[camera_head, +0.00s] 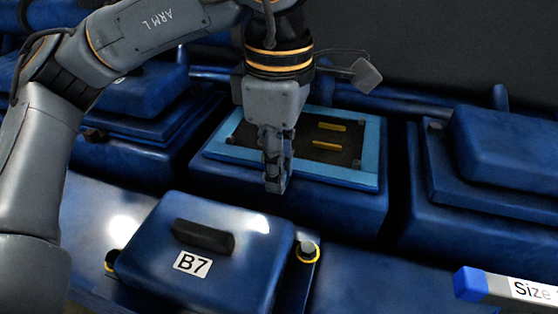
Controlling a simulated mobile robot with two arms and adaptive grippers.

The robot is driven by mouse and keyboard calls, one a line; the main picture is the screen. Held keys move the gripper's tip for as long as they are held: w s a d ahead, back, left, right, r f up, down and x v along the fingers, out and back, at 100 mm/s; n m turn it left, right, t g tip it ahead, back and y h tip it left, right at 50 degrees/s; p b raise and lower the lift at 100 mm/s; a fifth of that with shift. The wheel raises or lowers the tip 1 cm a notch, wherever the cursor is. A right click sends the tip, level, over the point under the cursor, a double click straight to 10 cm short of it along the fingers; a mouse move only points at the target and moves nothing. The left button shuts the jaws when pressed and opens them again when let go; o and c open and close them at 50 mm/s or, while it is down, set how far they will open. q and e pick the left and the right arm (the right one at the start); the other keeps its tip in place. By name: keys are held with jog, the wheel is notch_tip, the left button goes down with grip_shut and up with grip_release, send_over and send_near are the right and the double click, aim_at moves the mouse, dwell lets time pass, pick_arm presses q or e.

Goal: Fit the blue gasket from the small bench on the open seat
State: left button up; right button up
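The blue gasket (371,150) is a light blue rectangular frame. It lies around the dark opening of the open seat (330,203) on a dark blue engine block in the middle of the head view. Yellow bars show inside the opening. My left gripper (275,184) points down at the front left part of the gasket and hides a piece of its front edge. Its fingers look close together, but I cannot tell whether they are shut on the gasket or touch it. My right gripper is out of view.
A dark blue cover marked B7 (225,262), with a black handle, sits in front of the seat. Covered blocks stand to the left (130,95) and right (510,150). A blue and white object labelled "Size" (500,287) is at the lower right.

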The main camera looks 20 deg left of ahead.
pick_arm(q)
jog(key=shift+o, duration=1.4)
jog(key=shift+r, duration=0.15)
notch_tip(320, 180, up, 12)
jog(key=shift+f, duration=0.2)
